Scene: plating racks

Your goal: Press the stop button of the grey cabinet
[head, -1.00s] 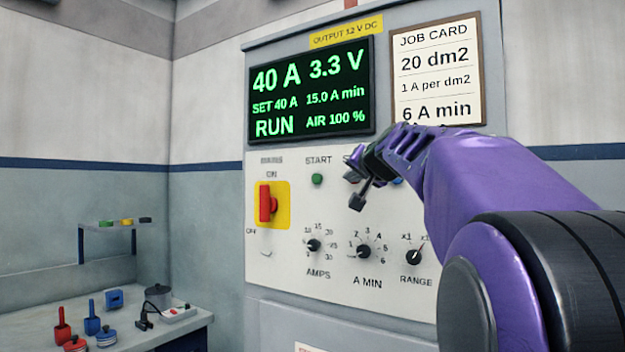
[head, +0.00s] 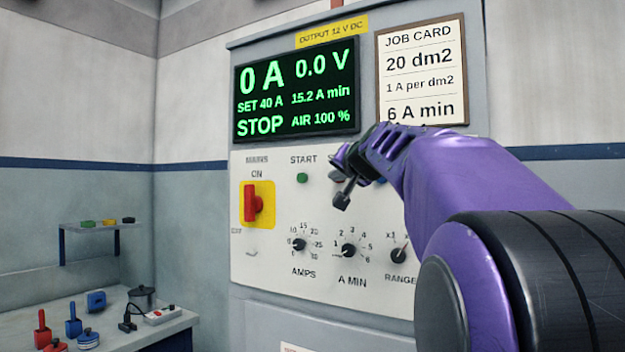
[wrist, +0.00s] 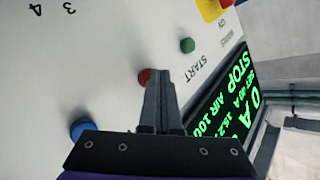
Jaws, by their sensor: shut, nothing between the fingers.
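The grey cabinet (head: 270,270) carries a pale control panel and a display (head: 297,93) reading STOP, 0 A, 0.0 V, 15.2 A min. The red stop button (wrist: 145,76) shows in the wrist view, partly behind my fingertips; in the head view my gripper hides it. My gripper (head: 342,199) is shut and empty in front of the panel, right of the green start button (head: 302,178). In the wrist view my fingertips (wrist: 158,76) overlap the red button's edge; I cannot tell whether they touch it.
A blue button (wrist: 82,128) lies beside the red one. A red mains switch (head: 252,203) on a yellow plate is at the left of the panel, with knobs below. A bench (head: 180,322) with several small items stands at lower left, a small shelf (head: 88,226) above it.

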